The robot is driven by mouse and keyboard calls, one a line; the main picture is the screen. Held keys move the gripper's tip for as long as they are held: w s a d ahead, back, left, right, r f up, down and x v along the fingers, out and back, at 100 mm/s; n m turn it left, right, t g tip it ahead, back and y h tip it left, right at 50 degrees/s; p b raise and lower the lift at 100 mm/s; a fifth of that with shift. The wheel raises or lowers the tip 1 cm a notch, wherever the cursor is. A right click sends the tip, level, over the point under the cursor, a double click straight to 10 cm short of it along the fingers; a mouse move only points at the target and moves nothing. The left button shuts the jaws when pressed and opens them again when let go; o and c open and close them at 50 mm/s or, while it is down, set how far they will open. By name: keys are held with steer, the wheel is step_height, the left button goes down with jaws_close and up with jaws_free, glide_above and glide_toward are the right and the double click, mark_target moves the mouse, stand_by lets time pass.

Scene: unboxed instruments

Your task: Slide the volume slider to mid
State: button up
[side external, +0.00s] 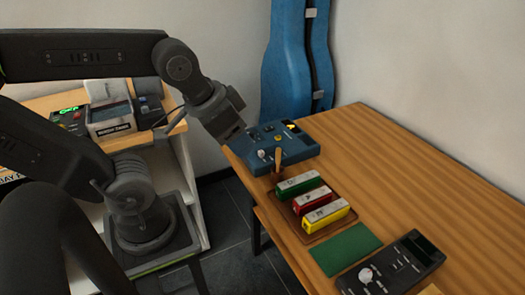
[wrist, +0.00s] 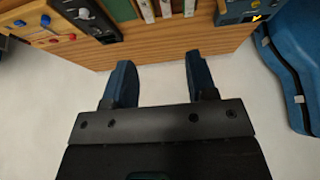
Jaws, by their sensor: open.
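I cannot make out which control is the volume slider; the controls are too small to tell. A blue device (side external: 275,146) with a light knob and small controls sits at the table's far left corner, and part of it shows in the wrist view (wrist: 232,14). A black device (side external: 385,272) with a light knob and dark display lies at the near edge. In the wrist view, a wood-sided device (wrist: 42,22) with coloured knobs stands beside the black one (wrist: 88,18). My gripper (wrist: 160,80) is open and empty, over the floor off the table edge.
Green, red and yellow harmonicas lie in a brown tray (side external: 298,222), by a green mat (side external: 346,248). A small wooden upright piece (side external: 278,160) stands near the blue device. A blue instrument case (side external: 298,60) leans at the wall. The table's right side (side external: 430,185) is clear.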

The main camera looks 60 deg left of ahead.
steer(key=shift+c, duration=0.7)
steer(key=g, duration=0.6)
glide_above(261, 151)
step_height(261, 151, down, 11)
step_height(261, 151, down, 14)
steer(key=shift+d+r, duration=0.1)
steer(key=shift+d, duration=0.05)
steer(key=shift+c, duration=0.3)
jaws_close()
